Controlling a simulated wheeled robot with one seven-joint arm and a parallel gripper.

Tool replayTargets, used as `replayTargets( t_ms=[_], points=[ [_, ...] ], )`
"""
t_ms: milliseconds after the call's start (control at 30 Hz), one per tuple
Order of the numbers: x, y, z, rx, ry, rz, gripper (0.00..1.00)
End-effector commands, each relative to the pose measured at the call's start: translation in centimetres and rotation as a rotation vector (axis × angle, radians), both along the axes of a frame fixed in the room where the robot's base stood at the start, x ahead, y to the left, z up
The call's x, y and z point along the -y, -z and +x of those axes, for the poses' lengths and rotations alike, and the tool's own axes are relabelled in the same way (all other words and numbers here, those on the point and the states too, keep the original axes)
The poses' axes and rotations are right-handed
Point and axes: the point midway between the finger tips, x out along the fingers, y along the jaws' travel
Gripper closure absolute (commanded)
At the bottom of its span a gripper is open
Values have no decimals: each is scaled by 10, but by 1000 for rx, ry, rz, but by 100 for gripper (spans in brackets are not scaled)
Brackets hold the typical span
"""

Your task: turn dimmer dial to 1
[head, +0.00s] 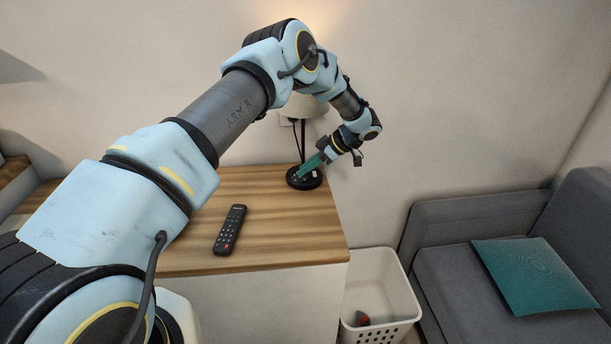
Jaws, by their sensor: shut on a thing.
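A lamp stands at the back of the wooden table, with a pale shade (305,106), a thin dark stem and a round black base (293,183). My gripper (303,173) reaches down from the right to the lamp base, its teal fingers at the top of the base. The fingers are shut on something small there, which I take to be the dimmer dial. The dial itself is hidden by the fingers, and its setting cannot be read. The wall behind the lamp is lit.
A black remote (230,229) lies on the wooden table (285,235). A white basket (385,280) with a small red and dark item (362,319) stands right of the table. A grey sofa (450,240) with a teal cushion (530,275) is at the right.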

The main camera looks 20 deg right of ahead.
Motion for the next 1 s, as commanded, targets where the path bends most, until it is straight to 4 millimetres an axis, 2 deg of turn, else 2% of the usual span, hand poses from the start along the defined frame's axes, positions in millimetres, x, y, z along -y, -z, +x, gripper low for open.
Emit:
replayTargets(
  t_ms=[33, 400, 1000],
  points=[
    [-2, 11, 2, -4, -45, 1, 100],
    [-1, 8, 5, -3, -270, 6, 100],
    [-2, 6, 6, -5, -343, 12, 100]
  ],
)
